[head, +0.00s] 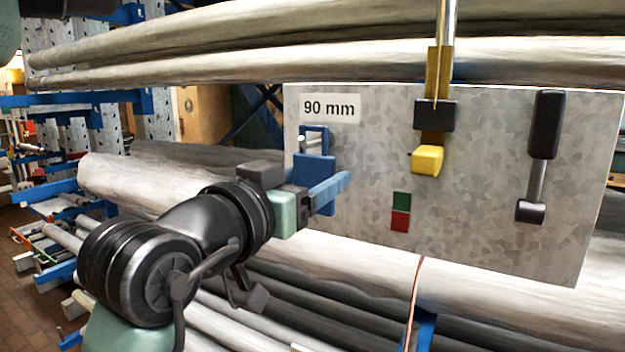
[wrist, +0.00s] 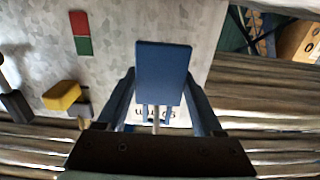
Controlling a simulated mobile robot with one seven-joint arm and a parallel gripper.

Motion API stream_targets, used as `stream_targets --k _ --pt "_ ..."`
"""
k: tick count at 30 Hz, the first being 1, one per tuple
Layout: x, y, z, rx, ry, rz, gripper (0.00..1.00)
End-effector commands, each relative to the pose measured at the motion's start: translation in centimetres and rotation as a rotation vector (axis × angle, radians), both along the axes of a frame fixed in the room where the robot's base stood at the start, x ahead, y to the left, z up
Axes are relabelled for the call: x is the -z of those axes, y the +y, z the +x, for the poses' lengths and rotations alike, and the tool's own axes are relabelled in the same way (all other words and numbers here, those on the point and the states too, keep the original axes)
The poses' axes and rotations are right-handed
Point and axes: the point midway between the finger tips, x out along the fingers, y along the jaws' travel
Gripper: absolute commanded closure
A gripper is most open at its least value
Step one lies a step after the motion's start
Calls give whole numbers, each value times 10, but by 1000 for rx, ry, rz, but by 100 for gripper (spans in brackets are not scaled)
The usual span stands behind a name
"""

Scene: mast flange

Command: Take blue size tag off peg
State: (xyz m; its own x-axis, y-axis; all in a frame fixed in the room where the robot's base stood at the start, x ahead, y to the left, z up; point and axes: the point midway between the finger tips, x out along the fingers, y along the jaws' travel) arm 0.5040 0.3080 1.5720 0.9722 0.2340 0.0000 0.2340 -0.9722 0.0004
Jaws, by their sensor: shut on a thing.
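The blue size tag (head: 314,172) hangs in front of the grey panel, below the 90 mm label (head: 330,108). Its upper part is an open frame, and a short metal peg (head: 307,143) shows in that opening. My gripper (head: 322,190) is at the lower solid part of the tag, with its blue fingers shut on it. In the wrist view the tag (wrist: 163,72) sits between the two fingers (wrist: 160,82). The peg (wrist: 155,126) shows beyond the tag, near the upside-down label. The far finger is partly hidden in the head view.
The grey panel (head: 480,220) also carries a yellow-handled part (head: 428,158), a black-handled part (head: 544,125) and a green and red marker (head: 400,212). Long wrapped rolls (head: 200,65) run above and below the panel. Racks stand at the left.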

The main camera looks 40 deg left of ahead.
Motion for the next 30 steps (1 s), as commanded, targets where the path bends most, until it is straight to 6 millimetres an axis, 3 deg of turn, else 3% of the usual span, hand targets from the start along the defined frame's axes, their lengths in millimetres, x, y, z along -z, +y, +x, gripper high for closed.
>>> stream_targets --k 8,30 --pt "-5 -1 -2 0 0 0 87" --pt "-5 -11 -45 0 -1 0 87"
